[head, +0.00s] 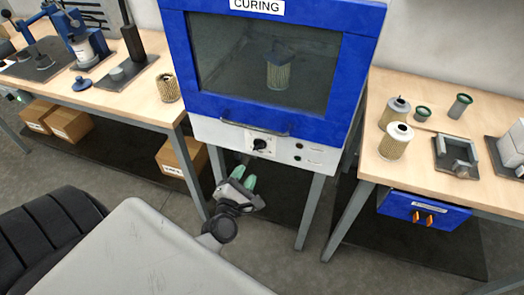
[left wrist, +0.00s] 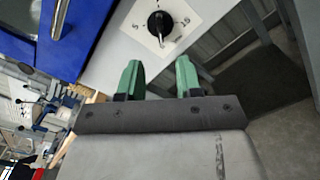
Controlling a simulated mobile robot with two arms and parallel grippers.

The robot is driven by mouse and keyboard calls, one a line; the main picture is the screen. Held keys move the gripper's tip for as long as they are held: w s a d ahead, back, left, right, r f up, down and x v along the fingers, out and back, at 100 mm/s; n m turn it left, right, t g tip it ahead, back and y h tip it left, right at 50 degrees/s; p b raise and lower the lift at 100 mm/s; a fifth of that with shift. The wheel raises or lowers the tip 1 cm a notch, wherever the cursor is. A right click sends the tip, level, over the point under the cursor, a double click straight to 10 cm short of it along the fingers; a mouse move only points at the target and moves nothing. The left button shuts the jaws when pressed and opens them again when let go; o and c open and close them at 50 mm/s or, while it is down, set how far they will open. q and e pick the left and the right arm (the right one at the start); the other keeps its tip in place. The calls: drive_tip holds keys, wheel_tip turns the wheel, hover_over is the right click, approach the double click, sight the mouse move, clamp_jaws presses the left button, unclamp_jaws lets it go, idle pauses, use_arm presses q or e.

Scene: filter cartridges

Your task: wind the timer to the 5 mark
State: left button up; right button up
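The timer knob (head: 260,144) is a black dial on a white plate, on the pale panel under the blue curing oven's door. In the left wrist view the knob (left wrist: 160,24) is ahead of the fingers, with a light pointer and marks around it; I can read a 5 at one edge. My left gripper (head: 243,176) is below and slightly left of the knob, apart from it. Its green fingers (left wrist: 158,78) are spread with nothing between them. My right gripper is not in view.
The blue curing oven (head: 358,60) has a shut window door with a filter cartridge (head: 278,74) inside and a handle (head: 240,126) above the knob. Benches stand on both sides, with cartridges (head: 396,142) on the right one. Oven legs (head: 312,210) flank my left gripper.

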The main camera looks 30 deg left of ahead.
sight(257, 149)
use_arm(q)
drive_tip(key=p+x, duration=0.1)
drive_tip(key=x, duration=0.7)
drive_tip(key=shift+w, duration=0.35)
drive_tip(key=shift+w+a, duration=0.15)
drive_tip(key=shift+w, duration=0.2)
clamp_jaws()
